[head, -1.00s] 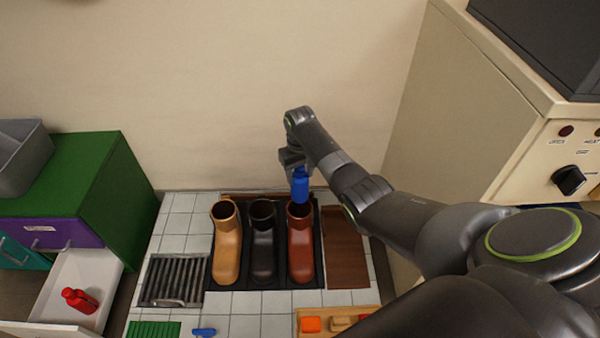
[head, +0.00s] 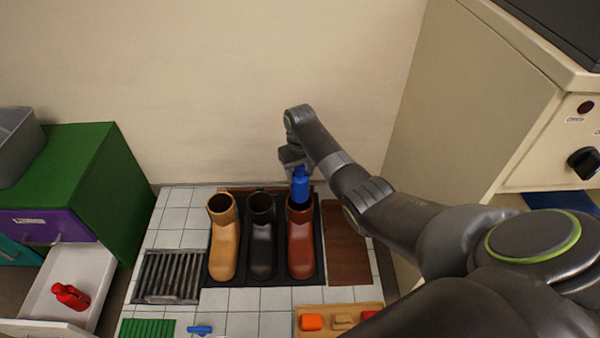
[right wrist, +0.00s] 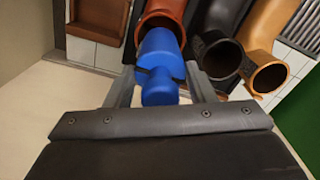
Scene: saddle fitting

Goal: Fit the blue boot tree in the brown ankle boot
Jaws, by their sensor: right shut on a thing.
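The brown ankle boot (head: 301,250) stands upright, the rightmost of three boots on a black mat (head: 262,284). Its open top faces up, and it also shows at the top of the right wrist view (right wrist: 166,18). My right gripper (head: 297,166) is shut on the blue boot tree (head: 300,190), above the boot. The tree also shows between the fingers in the right wrist view (right wrist: 160,62). Its lower end is at the boot's mouth; I cannot tell how far inside it is. My left gripper is not in view.
A black boot (head: 262,240) and a tan boot (head: 224,245) stand close on the left. A dark rack (head: 167,276) lies farther left, a brown board (head: 347,245) on the right. A wooden tray (head: 322,329) is in front. An open drawer (head: 95,282) holds a red item.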

